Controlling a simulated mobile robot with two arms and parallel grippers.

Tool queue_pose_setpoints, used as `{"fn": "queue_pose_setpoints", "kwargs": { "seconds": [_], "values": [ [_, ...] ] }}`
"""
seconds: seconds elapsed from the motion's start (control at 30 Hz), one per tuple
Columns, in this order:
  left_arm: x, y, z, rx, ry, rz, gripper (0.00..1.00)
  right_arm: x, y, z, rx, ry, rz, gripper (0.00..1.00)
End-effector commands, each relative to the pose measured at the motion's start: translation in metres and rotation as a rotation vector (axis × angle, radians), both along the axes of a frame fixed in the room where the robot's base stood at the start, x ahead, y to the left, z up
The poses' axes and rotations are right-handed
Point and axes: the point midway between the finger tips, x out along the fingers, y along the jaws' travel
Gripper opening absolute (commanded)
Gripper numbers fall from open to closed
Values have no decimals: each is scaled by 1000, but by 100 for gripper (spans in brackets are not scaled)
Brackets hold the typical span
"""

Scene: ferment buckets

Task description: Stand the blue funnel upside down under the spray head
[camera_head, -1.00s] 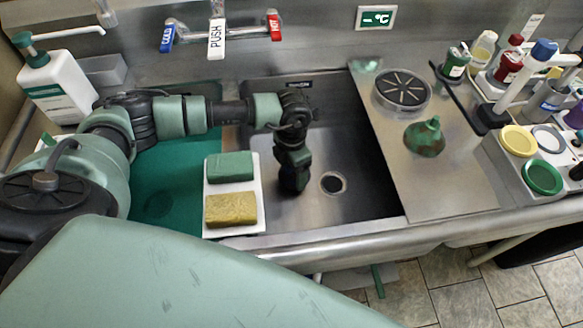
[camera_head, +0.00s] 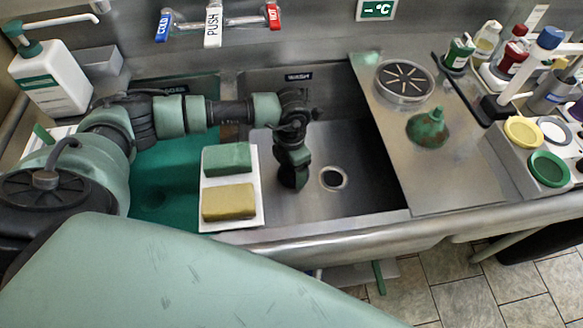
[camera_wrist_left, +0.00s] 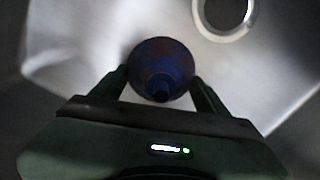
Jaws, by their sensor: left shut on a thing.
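My left gripper (camera_head: 292,180) points down into the steel sink, left of the drain hole. In the left wrist view its fingers (camera_wrist_left: 160,88) are shut on the blue funnel (camera_wrist_left: 160,62). The round wide part of the funnel shows beyond the fingers, and a narrow dark tip seems to face the camera. In the head view the gripper hides the funnel. I cannot tell whether the funnel touches the sink floor. I cannot clearly make out a spray head. My right gripper is not in view.
The drain (camera_head: 333,178) is close to the gripper. A white tray (camera_head: 232,226) with green and yellow sponges stands left of it. A green funnel (camera_head: 428,128) and a round black grille (camera_head: 404,80) are on the right board. Cups and bottles crowd the far right.

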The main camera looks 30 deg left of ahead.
Motion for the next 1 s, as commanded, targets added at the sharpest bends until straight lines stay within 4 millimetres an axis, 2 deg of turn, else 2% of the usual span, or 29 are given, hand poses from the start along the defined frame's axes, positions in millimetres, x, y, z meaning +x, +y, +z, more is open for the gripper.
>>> {"fn": "queue_pose_setpoints", "kwargs": {
  "seconds": [0.53,0.57,0.6,0.63,1.0],
  "values": [
    [0,0,-9,0,0,0,37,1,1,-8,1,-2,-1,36],
    [0,0,-8,0,0,0,83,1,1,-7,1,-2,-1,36],
    [0,0,-8,0,0,0,94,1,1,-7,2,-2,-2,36],
    [0,0,-8,0,0,0,100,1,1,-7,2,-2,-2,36],
    [0,0,-8,0,0,0,100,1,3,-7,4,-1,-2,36]
  ]
}}
